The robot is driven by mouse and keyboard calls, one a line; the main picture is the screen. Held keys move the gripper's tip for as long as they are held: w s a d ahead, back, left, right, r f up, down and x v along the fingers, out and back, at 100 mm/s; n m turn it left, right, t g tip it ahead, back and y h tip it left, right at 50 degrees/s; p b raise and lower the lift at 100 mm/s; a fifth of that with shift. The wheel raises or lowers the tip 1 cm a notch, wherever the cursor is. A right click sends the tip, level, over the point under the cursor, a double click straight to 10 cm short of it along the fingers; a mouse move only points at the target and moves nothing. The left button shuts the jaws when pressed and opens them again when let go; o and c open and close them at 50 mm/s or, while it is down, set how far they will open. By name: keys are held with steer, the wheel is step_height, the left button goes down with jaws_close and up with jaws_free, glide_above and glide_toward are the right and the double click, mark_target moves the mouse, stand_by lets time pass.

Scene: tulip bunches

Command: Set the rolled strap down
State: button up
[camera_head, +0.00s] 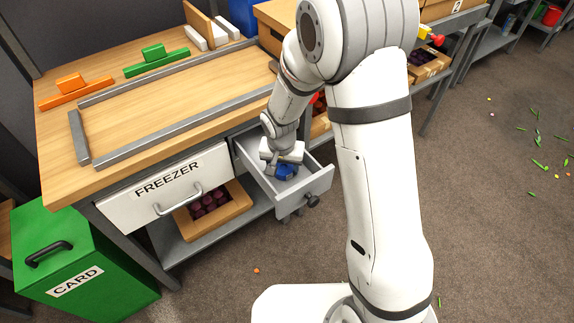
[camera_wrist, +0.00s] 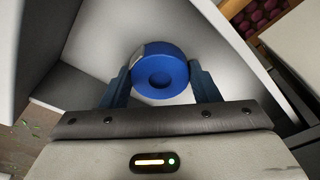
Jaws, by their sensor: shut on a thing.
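The rolled strap is a blue coil with a hollow centre; in the wrist view the rolled strap (camera_wrist: 160,58) sits between the two blue fingers of my gripper (camera_wrist: 160,80). My gripper is shut on it. In the head view my gripper (camera_head: 284,168) reaches down into an open grey drawer (camera_head: 318,184), and a bit of blue shows below it. In the wrist view the drawer's pale walls and floor surround the coil. I cannot tell whether the coil touches the drawer floor.
The drawer is pulled out beside a closed drawer marked FREEZER (camera_head: 165,187). A crate of dark purple things (camera_head: 243,205) sits on the shelf below. A green CARD bin (camera_head: 115,285) stands at left. The wooden bench top (camera_head: 180,95) is bare inside a grey frame.

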mark_target(282, 173)
steer(key=o, duration=1)
steer(key=shift+f, duration=0.1)
step_height(282, 173, up, 12)
steer(key=s+p, duration=0.2)
steer(key=s+d+r, duration=0.3)
steer(key=s+d, duration=0.2)
steer(key=s+d+r+n, duration=0.1)
steer(key=s+d+r, duration=0.3)
steer(key=s+d, duration=0.1)
steer(key=s+d+r+n, duration=0.1)
steer(key=s+d+r, duration=0.2)
steer(key=s+d, duration=0.2)
steer(key=shift+s+d+r, duration=0.1)
steer(key=shift+s+r, duration=0.1)
steer(key=shift+s, duration=0.25)
steer(key=shift+s+d+r, duration=0.1)
steer(key=shift+s+r, duration=0.1)
steer(key=shift+s, duration=0.25)
